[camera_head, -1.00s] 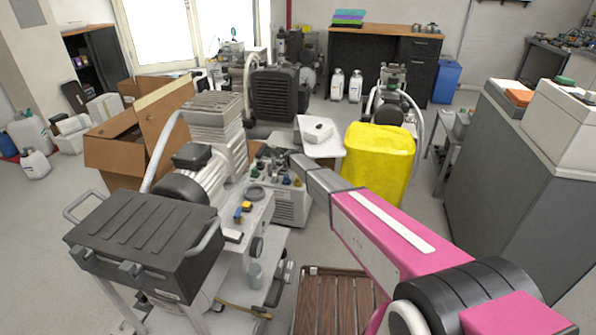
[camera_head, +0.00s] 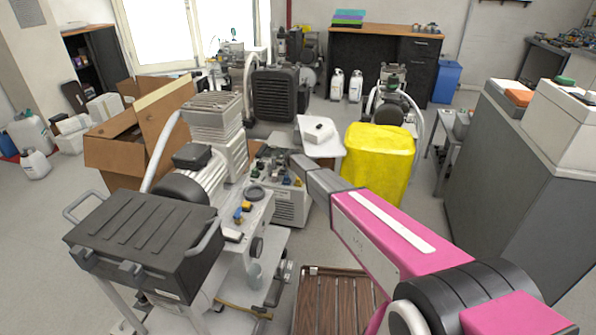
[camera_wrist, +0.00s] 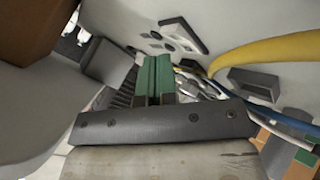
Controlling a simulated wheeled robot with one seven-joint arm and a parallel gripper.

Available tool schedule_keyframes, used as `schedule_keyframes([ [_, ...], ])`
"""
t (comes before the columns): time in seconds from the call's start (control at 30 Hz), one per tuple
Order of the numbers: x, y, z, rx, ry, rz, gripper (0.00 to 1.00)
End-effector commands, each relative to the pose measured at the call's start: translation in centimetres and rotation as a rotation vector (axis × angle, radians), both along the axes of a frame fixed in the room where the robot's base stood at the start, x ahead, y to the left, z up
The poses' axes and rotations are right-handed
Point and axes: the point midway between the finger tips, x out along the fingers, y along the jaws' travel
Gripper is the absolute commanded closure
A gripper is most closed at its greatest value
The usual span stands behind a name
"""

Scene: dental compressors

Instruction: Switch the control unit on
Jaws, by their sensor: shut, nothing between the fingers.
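A pale boxed unit with vent slots on its front and coloured parts on top (camera_head: 291,208) stands in the middle of the head view, and looks like the control unit. My arm reaches over its top from the right, and my gripper is too small and overlapped to make out clearly there. In the wrist view my gripper (camera_wrist: 154,76) shows two green-faced fingers shut together with nothing between them. Beyond the fingers is a pale panel (camera_wrist: 140,28) with a dark-framed rectangular fitting (camera_wrist: 183,35). I cannot tell whether the fingertips touch it. No switch position is readable.
A yellow hose (camera_wrist: 265,52) and blue cables run close right of my fingers. A grey block (camera_wrist: 106,62) is close on their left. A compressor (camera_head: 203,170) stands left of the unit, and a yellow-covered object (camera_head: 379,160) stands to the right.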

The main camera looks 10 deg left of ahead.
Motion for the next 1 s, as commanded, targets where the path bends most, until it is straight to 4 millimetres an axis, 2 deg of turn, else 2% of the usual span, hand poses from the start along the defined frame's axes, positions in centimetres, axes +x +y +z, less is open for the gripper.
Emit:
schedule_keyframes([
  [0.2,-0.01,-0.09,-0.65,0.0,0.0,0.0,1.0],
  [1.0,-0.01,-0.15,-1.08,0.0,0.0,0.0,1.0],
])
